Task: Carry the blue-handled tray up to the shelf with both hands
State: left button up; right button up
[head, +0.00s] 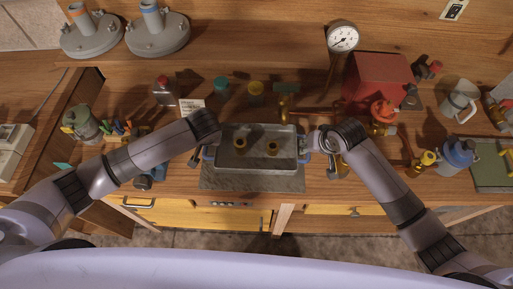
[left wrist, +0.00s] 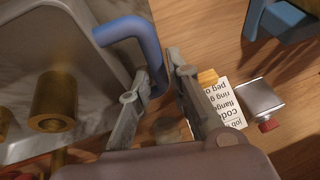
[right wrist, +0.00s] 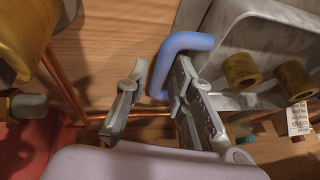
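The grey rectangular tray (head: 231,164) is in the middle of the head view, above or on a grey mat (head: 250,183); I cannot tell if they touch. Two brass ring-like pieces (head: 272,149) stand in it. My left gripper (left wrist: 158,75) has its fingers on both sides of the tray's left blue handle (left wrist: 128,28) and appears shut on it. The tray looks about level.
A pressure gauge (head: 343,37) and a red box (head: 376,78) stand behind at right. Grey flanged stands (head: 157,35) are on the upper surface at back left. A card (head: 192,106), a tin (head: 164,91) and small jars (head: 256,88) sit behind the tray.

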pick_arm(q)
jog(key=shift+w+f, duration=0.1)
jog(key=shift+f, duration=0.15)
pick_arm(e)
jog(key=shift+w+f, duration=0.15)
jog(key=shift+f, duration=0.1)
pick_arm(q)
jog(key=shift+c, duration=0.2)
pick_arm(e)
jog(key=shift+c, duration=0.2)
pick_arm(q)
grip_shut()
pick_arm(e)
jog(key=c, duration=0.4)
grip_shut()
